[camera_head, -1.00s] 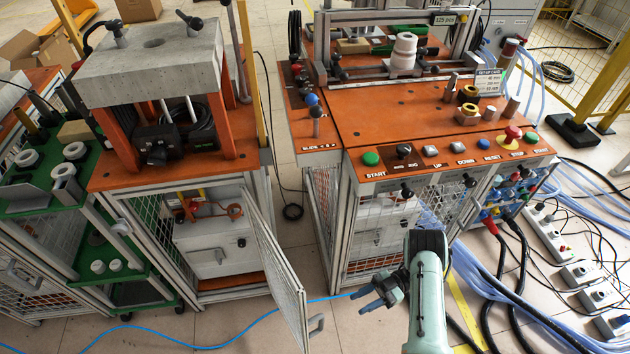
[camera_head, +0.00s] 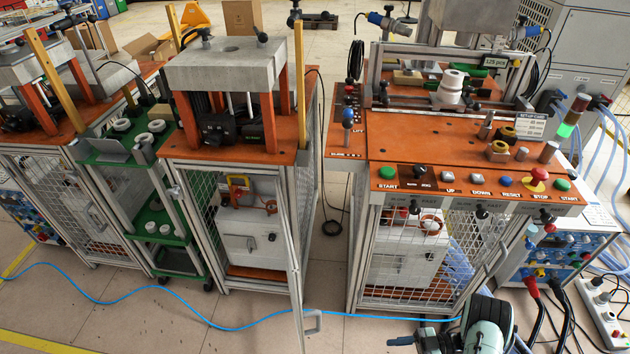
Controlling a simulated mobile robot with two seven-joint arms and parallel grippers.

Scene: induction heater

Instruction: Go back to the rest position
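My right gripper (camera_head: 402,342) is low at the bottom edge, in front of the right-hand workstation. A blue fingertip shows beside its dark body, and the frame edge cuts off the rest, so I cannot tell whether it is open or shut. No held object shows. My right arm (camera_head: 488,322) comes in from the bottom right. My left gripper is not in view.
The orange-topped control station (camera_head: 445,135) stands close behind my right arm. The middle cabinet's mesh door (camera_head: 294,262) stands open toward me. A blue hose (camera_head: 130,312) crosses the floor. Thick cables and a power strip (camera_head: 603,318) lie at right.

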